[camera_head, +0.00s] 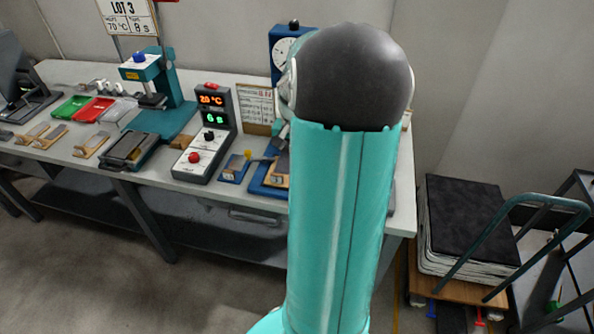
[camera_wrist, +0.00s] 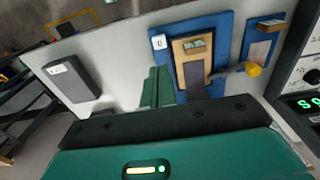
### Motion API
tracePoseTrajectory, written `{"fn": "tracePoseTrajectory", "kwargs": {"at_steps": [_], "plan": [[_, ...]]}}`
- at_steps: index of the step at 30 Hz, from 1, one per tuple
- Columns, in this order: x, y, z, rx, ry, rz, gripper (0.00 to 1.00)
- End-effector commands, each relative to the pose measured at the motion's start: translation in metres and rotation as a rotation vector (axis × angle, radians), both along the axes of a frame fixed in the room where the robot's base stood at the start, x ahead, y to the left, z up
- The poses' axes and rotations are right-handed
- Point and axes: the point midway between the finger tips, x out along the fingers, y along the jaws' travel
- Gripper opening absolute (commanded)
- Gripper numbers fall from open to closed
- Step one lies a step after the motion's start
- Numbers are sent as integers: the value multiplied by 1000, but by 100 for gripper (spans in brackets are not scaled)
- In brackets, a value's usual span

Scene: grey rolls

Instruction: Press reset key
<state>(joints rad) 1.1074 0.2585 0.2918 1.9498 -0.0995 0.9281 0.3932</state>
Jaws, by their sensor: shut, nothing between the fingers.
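I cannot read which key is marked reset. In the wrist view only part of the control box (camera_wrist: 311,75) shows at the right edge. My gripper (camera_wrist: 158,86) is shut and empty, its green fingers over the bench beside a blue fixture (camera_wrist: 217,28).
The blue fixture has a yellow-tipped lever (camera_wrist: 253,70), and a small blue plate (camera_wrist: 262,45) lies beside it. A grey labelled block (camera_wrist: 73,79) lies on the bench. A teal press (camera_head: 168,95) and red tray (camera_head: 93,109) stand left of the control box.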

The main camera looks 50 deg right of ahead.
Motion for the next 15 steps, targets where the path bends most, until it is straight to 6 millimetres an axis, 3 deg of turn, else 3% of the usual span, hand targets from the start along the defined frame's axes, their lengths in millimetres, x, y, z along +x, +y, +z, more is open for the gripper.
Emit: {"fn": "tracePoseTrajectory", "kwargs": {"at_steps": [6,15], "plan": [[2,0,28,-1,-1,1,0],[0,0,31,0,-1,1,0]]}}
